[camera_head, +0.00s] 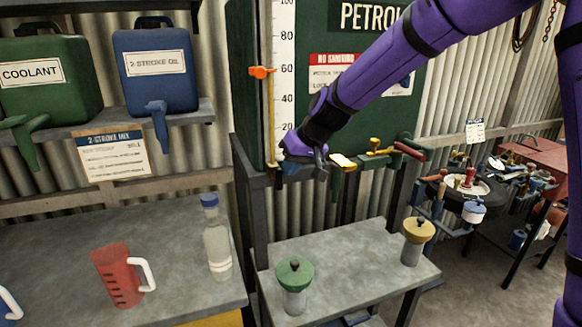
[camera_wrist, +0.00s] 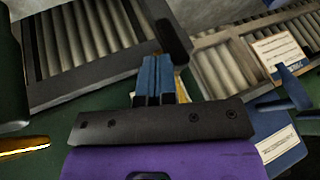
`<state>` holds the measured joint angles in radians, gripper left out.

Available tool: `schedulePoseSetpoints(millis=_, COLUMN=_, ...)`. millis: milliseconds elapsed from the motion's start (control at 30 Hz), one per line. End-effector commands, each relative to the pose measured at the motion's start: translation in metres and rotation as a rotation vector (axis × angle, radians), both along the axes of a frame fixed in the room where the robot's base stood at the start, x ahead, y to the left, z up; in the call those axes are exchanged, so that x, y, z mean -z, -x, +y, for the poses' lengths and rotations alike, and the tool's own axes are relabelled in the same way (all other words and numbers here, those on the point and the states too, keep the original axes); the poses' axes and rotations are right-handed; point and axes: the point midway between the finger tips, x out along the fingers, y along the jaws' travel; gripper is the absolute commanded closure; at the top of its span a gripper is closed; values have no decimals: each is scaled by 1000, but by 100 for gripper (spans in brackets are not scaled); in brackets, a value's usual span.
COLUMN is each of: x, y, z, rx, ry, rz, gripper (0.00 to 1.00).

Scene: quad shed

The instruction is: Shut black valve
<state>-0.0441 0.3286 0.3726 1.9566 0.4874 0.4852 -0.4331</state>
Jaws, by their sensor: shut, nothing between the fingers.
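My gripper (camera_head: 291,168) is at the lower left front of the green petrol tank (camera_head: 312,25), by the foot of the white level gauge (camera_head: 285,60). In the wrist view its blue fingers (camera_wrist: 158,78) are shut together and empty. A black rounded handle (camera_wrist: 173,40), which looks like the black valve, shows just beyond the fingertips. I cannot tell whether the fingers touch it. In the head view my gripper hides most of this spot, so the valve's position is not clear there.
Below is a grey stand with a green-lidded jar (camera_head: 295,285) and a yellow-lidded jar (camera_head: 416,243). A bottle (camera_head: 217,240) and red jug (camera_head: 118,275) stand left.

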Motion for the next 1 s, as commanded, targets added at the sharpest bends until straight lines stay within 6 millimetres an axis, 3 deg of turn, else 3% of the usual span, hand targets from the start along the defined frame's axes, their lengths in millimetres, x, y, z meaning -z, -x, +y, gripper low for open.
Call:
schedulePoseSetpoints(millis=467, x=-3, y=2, z=6, rx=-5, ry=105, rz=-31, gripper=100)
schedulePoseSetpoints(millis=1000, x=-8, y=6, z=20, rx=-8, ry=411, rz=-120, gripper=100)
